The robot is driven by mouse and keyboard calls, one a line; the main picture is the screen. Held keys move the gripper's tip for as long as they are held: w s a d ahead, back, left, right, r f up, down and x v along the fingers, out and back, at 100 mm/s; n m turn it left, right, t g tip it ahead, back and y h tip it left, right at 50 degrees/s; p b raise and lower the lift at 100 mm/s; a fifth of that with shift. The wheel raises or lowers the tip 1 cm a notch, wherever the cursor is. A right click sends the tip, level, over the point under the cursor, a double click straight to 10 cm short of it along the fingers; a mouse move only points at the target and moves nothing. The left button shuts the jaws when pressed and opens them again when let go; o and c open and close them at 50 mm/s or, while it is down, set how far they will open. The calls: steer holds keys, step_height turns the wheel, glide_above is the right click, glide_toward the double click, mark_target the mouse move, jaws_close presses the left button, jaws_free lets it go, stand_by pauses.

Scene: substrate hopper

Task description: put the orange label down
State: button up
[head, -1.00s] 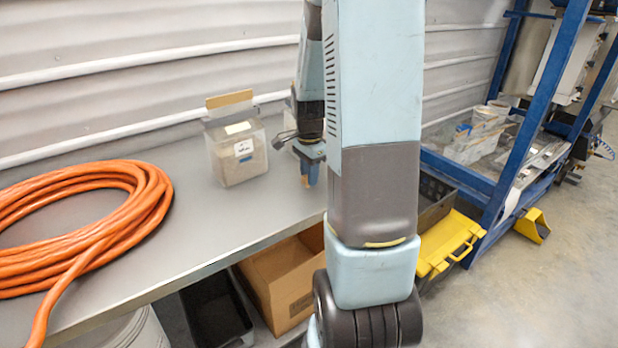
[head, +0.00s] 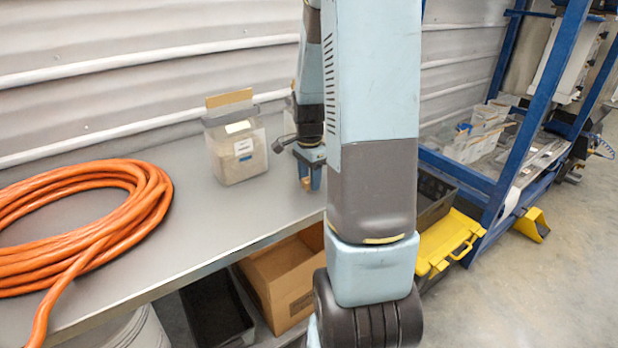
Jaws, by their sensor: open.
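My gripper (head: 309,181) points down over the grey bench (head: 205,215), just right of a clear box (head: 237,158), partly hidden by my arm. Its fingers are apart, with a narrow gap showing between them. A small orange-tan patch shows at the left finger; I cannot tell whether it is the orange label or part of the finger. No other orange label can be made out. The clear box holds pale brown material and has a white label on its front. A tan panel (head: 229,98) stands upright at its top. Whether the fingertips touch the bench is unclear.
A coiled orange hose (head: 100,225) covers the bench's left side. Bare bench lies between hose and box. Below are an open cardboard box (head: 290,270) and a black bin (head: 215,310). A yellow case (head: 450,242) and blue-framed rack (head: 500,185) are at right.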

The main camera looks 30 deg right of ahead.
step_height(320, 180, up, 12)
steer(key=s+a+r+n+t, duration=0.2)
steer(key=s+a+r+n, duration=0.4)
steer(key=s+a+n, duration=0.2)
steer(key=s+a+r+n+t, duration=0.3)
steer(key=s+a+r+n, duration=0.2)
steer(key=s+a+n, duration=0.3)
steer(key=shift+s+a+r+n+t, duration=0.3)
steer(key=shift+s+a+r+n, duration=0.1)
steer(key=shift+s+n, duration=0.35)
